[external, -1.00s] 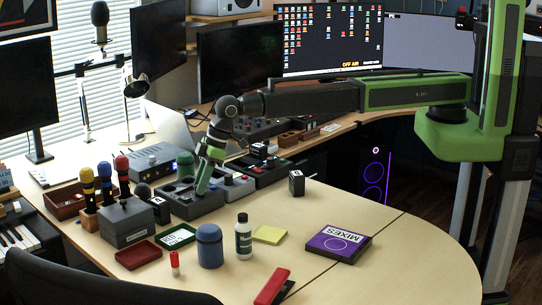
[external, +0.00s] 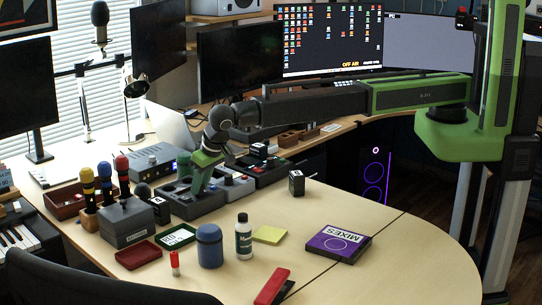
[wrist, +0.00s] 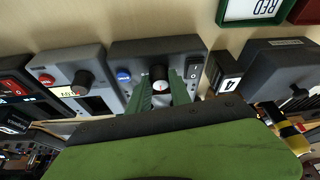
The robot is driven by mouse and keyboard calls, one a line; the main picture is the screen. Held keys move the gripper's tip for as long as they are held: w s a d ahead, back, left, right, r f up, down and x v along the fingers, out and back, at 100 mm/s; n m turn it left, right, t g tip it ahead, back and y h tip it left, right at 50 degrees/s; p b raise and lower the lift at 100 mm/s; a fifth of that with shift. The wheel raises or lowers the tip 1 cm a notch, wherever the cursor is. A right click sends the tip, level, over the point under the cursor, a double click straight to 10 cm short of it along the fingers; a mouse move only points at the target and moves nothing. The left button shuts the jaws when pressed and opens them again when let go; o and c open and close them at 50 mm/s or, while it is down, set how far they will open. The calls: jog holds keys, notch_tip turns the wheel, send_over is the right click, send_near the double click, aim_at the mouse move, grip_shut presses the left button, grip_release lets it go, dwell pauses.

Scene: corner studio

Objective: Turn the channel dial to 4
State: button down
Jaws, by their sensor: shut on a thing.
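A dark grey control box (external: 190,208) stands on the desk, with a blue button (wrist: 123,75) and a switch on its face in the wrist view. A round dial (wrist: 160,86) with a dark and white top and a small red mark sits on this box. My gripper (wrist: 163,96) is shut on the dial, with a green finger on either side of it. In the external view my gripper (external: 196,188) reaches down onto the box at a tilt and hides the dial. I cannot read any channel numbers around it.
A box with a red button and black knob (wrist: 82,82) stands close beside it. A black numbered cube (wrist: 226,72) is on the other side, near a grey box (external: 124,224). A blue jar (external: 209,246) and bottle (external: 243,238) stand in front.

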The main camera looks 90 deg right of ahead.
jog(key=m, duration=0.2)
jog(key=m+g+h, duration=0.1)
jog(key=m, duration=0.1)
jog(key=shift+w+a, duration=0.15)
jog(key=shift+m+g, duration=0.5)
jog(key=shift+m, duration=0.4)
jog(key=c, duration=1.2)
grip_release()
jog(key=p+v, duration=1.1)
jog(key=v, duration=0.1)
jog(key=shift+a, duration=0.1)
